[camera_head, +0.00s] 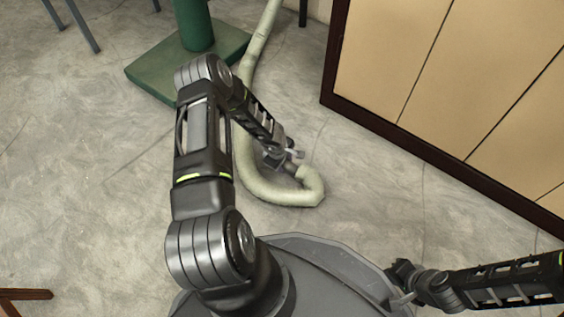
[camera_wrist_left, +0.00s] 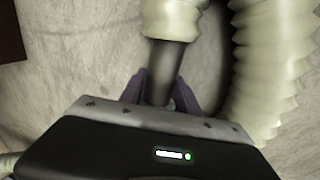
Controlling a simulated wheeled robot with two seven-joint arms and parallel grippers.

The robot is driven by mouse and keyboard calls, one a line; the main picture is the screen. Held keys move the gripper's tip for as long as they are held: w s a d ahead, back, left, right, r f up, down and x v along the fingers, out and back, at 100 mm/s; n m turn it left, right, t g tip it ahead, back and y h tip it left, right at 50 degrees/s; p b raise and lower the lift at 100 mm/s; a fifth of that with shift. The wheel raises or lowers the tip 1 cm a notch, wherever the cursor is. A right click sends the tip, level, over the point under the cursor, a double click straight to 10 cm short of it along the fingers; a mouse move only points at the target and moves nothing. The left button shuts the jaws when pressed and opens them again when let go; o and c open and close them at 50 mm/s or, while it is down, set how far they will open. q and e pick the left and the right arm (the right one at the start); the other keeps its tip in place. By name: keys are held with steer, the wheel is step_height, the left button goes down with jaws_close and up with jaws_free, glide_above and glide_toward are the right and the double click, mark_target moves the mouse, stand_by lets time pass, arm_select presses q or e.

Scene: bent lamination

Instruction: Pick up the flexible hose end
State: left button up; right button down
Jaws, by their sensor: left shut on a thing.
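The flexible hose (camera_head: 262,187) is pale, ribbed and lies on the floor, curving round in a hook to its end (camera_head: 303,172). In the left wrist view its ribbed end (camera_wrist_left: 172,18) carries a dark grey nozzle (camera_wrist_left: 172,65), with another length of hose (camera_wrist_left: 270,70) to the right. My left gripper (camera_head: 294,155) is at the hose end. In the left wrist view its purple fingers (camera_wrist_left: 160,90) are shut on the dark nozzle, one on each side. My right gripper (camera_head: 400,298) is beside my base, far from the hose; its jaws are too small to judge.
A green post on a square base (camera_head: 150,72) stands behind my left arm, with the hose running past its right side. A beige panelled unit with a dark frame (camera_head: 440,80) fills the upper right. The floor at the left is open. A brown wooden piece (camera_head: 25,294) is at lower left.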

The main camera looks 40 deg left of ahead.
arm_select(q)
steer(key=shift+c, duration=0.6)
step_height(320, 180, up, 10)
steer(key=p, duration=0.6)
steer(key=shift+p, duration=0.35)
steer(key=o, duration=0.7)
jaws_close()
